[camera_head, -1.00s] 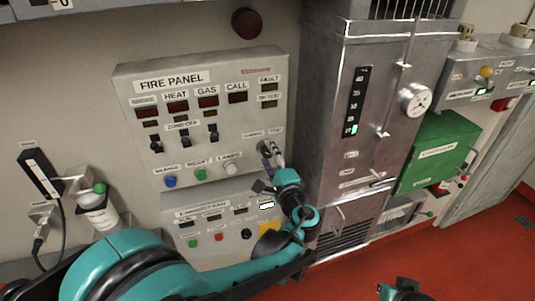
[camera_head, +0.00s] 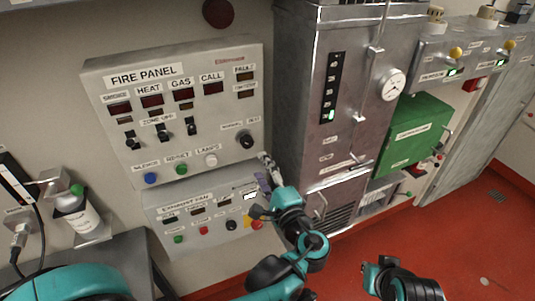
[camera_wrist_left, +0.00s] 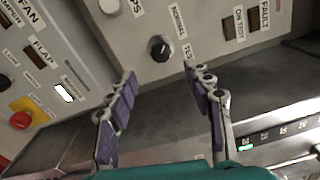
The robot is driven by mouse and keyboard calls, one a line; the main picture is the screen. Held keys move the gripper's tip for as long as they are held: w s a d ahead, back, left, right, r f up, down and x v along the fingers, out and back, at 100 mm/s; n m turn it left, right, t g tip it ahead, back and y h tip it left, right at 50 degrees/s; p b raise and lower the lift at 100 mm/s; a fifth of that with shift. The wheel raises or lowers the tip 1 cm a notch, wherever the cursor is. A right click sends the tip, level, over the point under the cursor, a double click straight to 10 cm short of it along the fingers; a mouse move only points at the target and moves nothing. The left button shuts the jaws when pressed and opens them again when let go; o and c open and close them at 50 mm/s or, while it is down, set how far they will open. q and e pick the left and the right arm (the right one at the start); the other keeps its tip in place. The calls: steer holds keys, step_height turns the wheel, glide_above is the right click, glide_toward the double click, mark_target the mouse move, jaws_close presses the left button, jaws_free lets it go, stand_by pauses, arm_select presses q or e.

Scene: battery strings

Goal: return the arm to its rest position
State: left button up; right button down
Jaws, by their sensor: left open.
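My left arm reaches up from the bottom of the head view. Its left gripper (camera_head: 263,170) is open and empty, just right of the fire panel (camera_head: 97,66) and below its black NORMAL/TEST knob (camera_head: 246,139). In the left wrist view the two purple-padded fingers (camera_wrist_left: 160,75) are spread wide, and the knob (camera_wrist_left: 160,48) stands beyond them, apart from them. Part of my right arm (camera_head: 405,284) shows at the bottom right of the head view; its jaw state is unclear.
The exhaust fan panel (camera_head: 160,215) sits below the fire panel. A tall metal cabinet (camera_head: 300,90) with a gauge stands close on the right. A green box (camera_head: 412,135) is farther right. A bottle (camera_head: 75,212) stands at the left. Red floor (camera_head: 480,235) is open at the lower right.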

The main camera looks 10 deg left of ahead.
arm_select(q)
steer(key=s+a+f+n+g+h+b, duration=0.35)
steer(key=s+a+f+n+g, duration=0.25)
steer(key=a+f, duration=0.55)
steer(key=s+d+f+n+g+h+b, duration=0.2)
steer(key=s+d+f+n+h+b, duration=0.2)
steer(key=s+f, duration=0.5)
steer(key=n+h, duration=0.2)
steer(key=n, duration=0.1)
steer(key=shift+s+d+b, duration=0.3)
steer(key=shift+s+d, duration=0.1)
steer(key=shift+f, duration=0.1)
